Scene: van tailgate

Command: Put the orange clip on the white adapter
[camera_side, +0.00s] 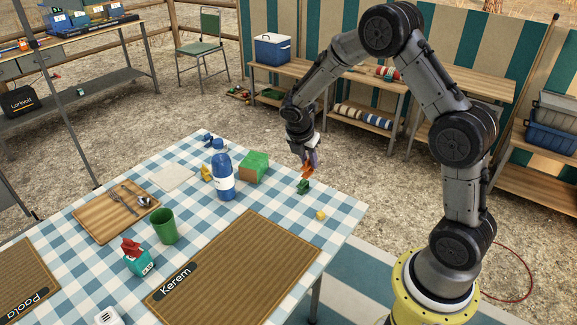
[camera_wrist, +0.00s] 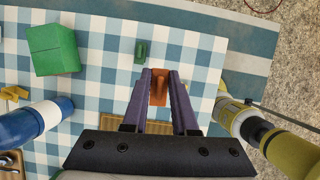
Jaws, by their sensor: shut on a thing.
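My gripper (camera_side: 310,158) is shut on the orange clip (camera_side: 307,171) and holds it above the far right part of the checked table. In the wrist view the orange clip (camera_wrist: 159,88) sits between the two purple fingers of my gripper (camera_wrist: 160,75). A white object that looks like the adapter (camera_side: 108,316) lies at the bottom edge of the side view, partly cut off, on the near left of the table. It is far from my gripper and does not show in the wrist view.
A small green piece (camera_side: 303,187) lies near my gripper. A green box (camera_side: 254,167), blue-and-white bottle (camera_side: 222,175), green cup (camera_side: 164,226) and teal container with red pieces (camera_side: 139,262) stand on the table. A brown mat (camera_side: 235,268) lies flat at the front.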

